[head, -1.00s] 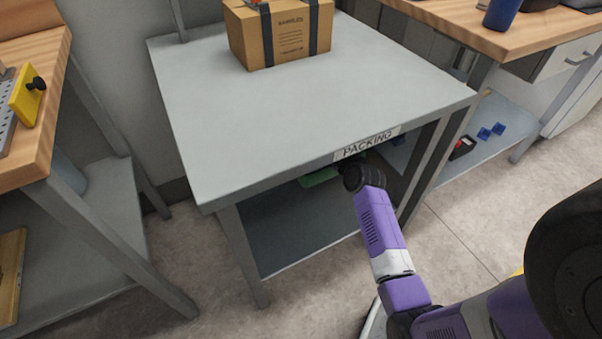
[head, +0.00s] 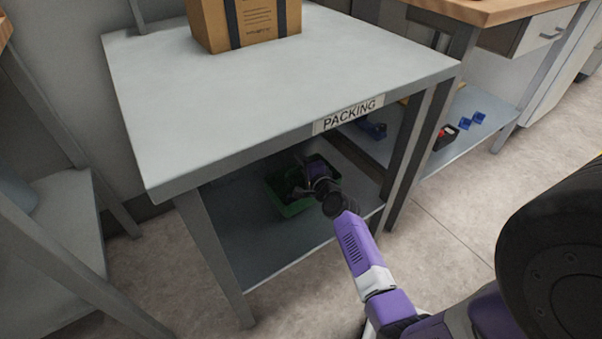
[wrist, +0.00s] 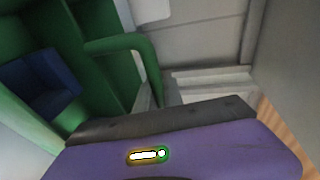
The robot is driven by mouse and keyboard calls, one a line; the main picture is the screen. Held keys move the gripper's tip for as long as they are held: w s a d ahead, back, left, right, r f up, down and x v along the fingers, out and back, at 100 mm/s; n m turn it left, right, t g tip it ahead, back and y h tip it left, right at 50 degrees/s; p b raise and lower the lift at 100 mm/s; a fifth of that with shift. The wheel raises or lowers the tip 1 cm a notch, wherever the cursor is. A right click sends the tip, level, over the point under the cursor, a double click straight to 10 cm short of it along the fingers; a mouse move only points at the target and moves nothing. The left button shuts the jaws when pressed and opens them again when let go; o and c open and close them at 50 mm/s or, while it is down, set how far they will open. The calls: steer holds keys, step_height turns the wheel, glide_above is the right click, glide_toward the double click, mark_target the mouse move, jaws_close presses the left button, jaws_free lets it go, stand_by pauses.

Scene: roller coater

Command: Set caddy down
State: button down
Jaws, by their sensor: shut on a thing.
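The green caddy (head: 294,209) is under the packing table's top, over the lower shelf (head: 245,240). I cannot tell whether its base touches the shelf. My gripper (head: 300,190) is at the caddy, shut on it; the fingers are dark and partly hide it. In the wrist view the green caddy wall (wrist: 22,122) and its green handle (wrist: 128,42) show close up, beside my purple wrist. A blue thing (wrist: 42,85) lies inside the caddy. The fingertips are hidden in the wrist view.
The grey tabletop (head: 230,100) with its PACKING label (head: 348,114) is above my forearm. A cardboard box (head: 245,25) stands on top. Table legs (head: 216,258) flank the shelf. Bare shelf shows in front of the caddy. Blue parts (head: 472,120) lie on the neighbouring shelf.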

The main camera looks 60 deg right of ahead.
steer(key=shift+f+b, duration=1.3)
steer(key=shift+f, duration=0.55)
steer(key=shift+f, duration=0.15)
steer(key=c, duration=1.5)
jaws_free()
steer(key=shift+o, duration=0.2)
